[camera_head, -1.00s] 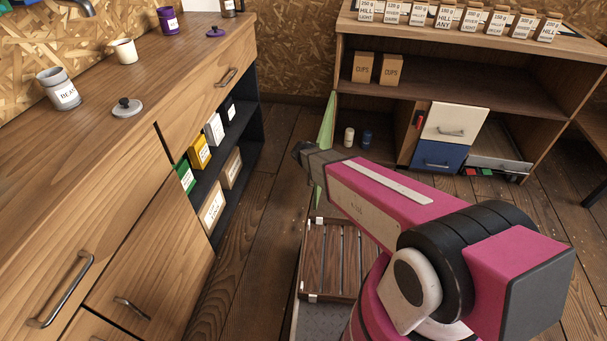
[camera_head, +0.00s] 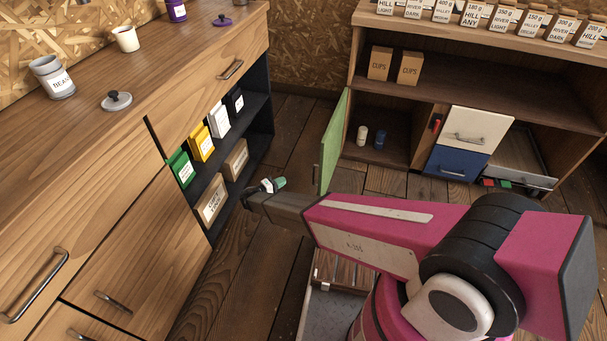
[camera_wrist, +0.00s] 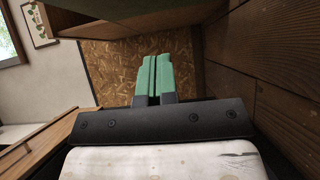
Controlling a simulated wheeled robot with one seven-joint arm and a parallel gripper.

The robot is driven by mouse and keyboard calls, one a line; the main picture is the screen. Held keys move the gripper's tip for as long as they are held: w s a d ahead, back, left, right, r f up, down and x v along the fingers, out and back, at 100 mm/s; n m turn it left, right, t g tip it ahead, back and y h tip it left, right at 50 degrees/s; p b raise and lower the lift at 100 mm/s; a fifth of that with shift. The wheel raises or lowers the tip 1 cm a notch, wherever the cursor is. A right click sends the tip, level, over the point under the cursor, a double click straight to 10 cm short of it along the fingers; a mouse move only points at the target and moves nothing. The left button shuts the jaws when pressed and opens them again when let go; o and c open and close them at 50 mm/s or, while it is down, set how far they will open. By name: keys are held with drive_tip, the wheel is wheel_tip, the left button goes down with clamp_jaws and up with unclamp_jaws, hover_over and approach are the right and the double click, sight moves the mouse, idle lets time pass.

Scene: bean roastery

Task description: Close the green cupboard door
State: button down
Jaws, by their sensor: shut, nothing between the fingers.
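The green cupboard door (camera_head: 332,140) stands open at the left side of the low shelf unit on the right, hinged at its left edge and swung out toward me. Behind it the cupboard opening (camera_head: 393,118) is in view, with a white jar and a blue jar inside. My gripper (camera_head: 272,185) is shut and empty. It is left of the door and nearer to me, apart from it in the head view. The wrist view shows its green fingers (camera_wrist: 153,78) together. The door is not clearly seen in the wrist view.
The shelf unit (camera_head: 440,80) carries several labelled bags and two cups boxes. A drawer (camera_head: 520,170) at its lower right is pulled out. Floor (camera_head: 300,115) is clear between counter and door.

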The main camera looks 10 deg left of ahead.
drive_tip(key=s+d+x, duration=0.2)
drive_tip(key=x, duration=1)
drive_tip(key=shift+w+d, duration=0.25)
drive_tip(key=shift+d, duration=0.05)
drive_tip(key=shift+d, duration=0.15)
